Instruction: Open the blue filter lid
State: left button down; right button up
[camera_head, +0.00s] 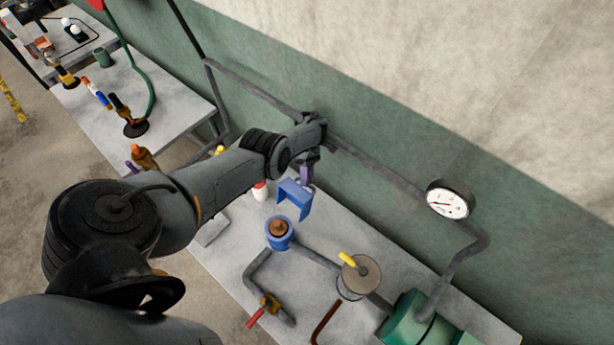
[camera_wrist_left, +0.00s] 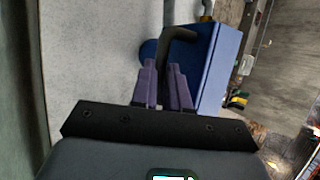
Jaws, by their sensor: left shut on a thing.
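The blue filter lid (camera_head: 295,200) is an angular blue piece held up beyond the blue filter body (camera_head: 279,236). The body's top is uncovered and a brown-orange piece shows in it. In the head view the lid looks apart from the body. My left gripper (camera_head: 305,176) points down at the lid's upper side. In the left wrist view its purple fingers (camera_wrist_left: 166,88) are closed around a dark bent handle (camera_wrist_left: 180,35) in front of the blue lid (camera_wrist_left: 218,65). My right gripper is in neither view.
Pipes run over the grey bench, with a red-handled valve (camera_head: 257,316), a round canister with a yellow handle (camera_head: 360,279) and a green machine (camera_head: 406,318). A gauge (camera_head: 449,200) is by the green wall. A red-and-white bottle (camera_head: 261,190) stands left of the lid.

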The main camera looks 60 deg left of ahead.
pick_arm(q)
jog(key=c, duration=1.1)
grip_release()
jog(key=shift+s, duration=0.1)
jog(key=shift+w+d+r+p, duration=0.6)
jog(key=shift+d+r+p, duration=0.95)
jog(key=shift+d+r, duration=0.35)
jog(key=shift+w+d+r+p, duration=0.6)
jog(key=shift+d+r+p, duration=0.9)
jog(key=shift+d+r, duration=0.3)
jog(key=shift+w+d+r+p, duration=0.6)
jog(key=shift+d+r+p, duration=0.95)
jog(key=shift+d+r, duration=0.35)
jog(key=shift+f, duration=0.1)
